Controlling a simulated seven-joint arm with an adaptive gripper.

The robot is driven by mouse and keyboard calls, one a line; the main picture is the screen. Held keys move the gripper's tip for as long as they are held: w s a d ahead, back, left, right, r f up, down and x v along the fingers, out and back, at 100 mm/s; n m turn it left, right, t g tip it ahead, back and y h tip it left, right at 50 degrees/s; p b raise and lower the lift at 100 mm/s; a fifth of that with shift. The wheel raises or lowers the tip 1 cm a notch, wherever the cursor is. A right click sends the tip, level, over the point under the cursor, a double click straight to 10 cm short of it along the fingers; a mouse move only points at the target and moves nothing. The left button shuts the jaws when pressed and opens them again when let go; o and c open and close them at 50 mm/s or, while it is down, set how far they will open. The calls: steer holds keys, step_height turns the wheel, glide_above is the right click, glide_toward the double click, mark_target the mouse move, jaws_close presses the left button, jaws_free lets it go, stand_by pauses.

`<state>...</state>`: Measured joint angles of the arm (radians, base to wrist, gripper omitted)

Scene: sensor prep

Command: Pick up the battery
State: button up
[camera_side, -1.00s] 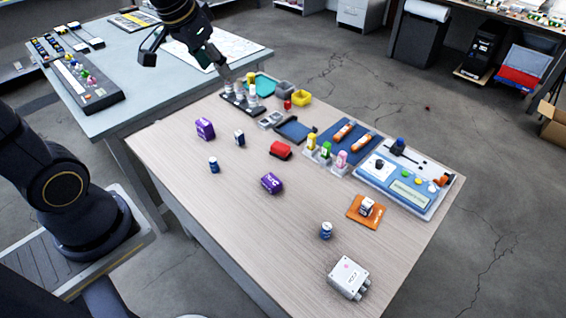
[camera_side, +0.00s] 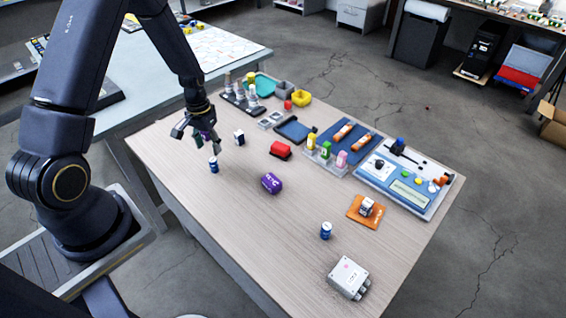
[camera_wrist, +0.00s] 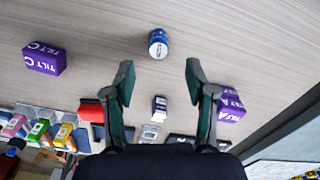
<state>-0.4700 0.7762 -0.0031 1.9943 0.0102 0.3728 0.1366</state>
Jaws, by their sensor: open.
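A small blue cylinder with a pale top (camera_side: 213,164), which looks like the battery, stands upright on the wooden table. It also shows in the wrist view (camera_wrist: 158,43), centred between the fingers and beyond their tips. A similar blue cylinder (camera_side: 326,230) stands nearer the front of the table; I cannot tell which one is meant. My gripper (camera_side: 198,140) is open and empty above the table's left part, close to the first cylinder. Its two spread fingers (camera_wrist: 160,78) show in the wrist view.
A purple block (camera_wrist: 231,105) is partly hidden by the right finger. Another purple block (camera_side: 271,183), a small black-and-white block (camera_side: 239,138) and a red block (camera_side: 280,150) stand nearby. A grey box (camera_side: 348,278) is at the front. Trays and a panel (camera_side: 408,182) line the far side.

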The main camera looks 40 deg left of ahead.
mark_target(213, 160)
steer(key=f, duration=0.7)
steer(key=shift+w+f, duration=0.15)
steer(key=shift+w, duration=0.05)
jaws_close()
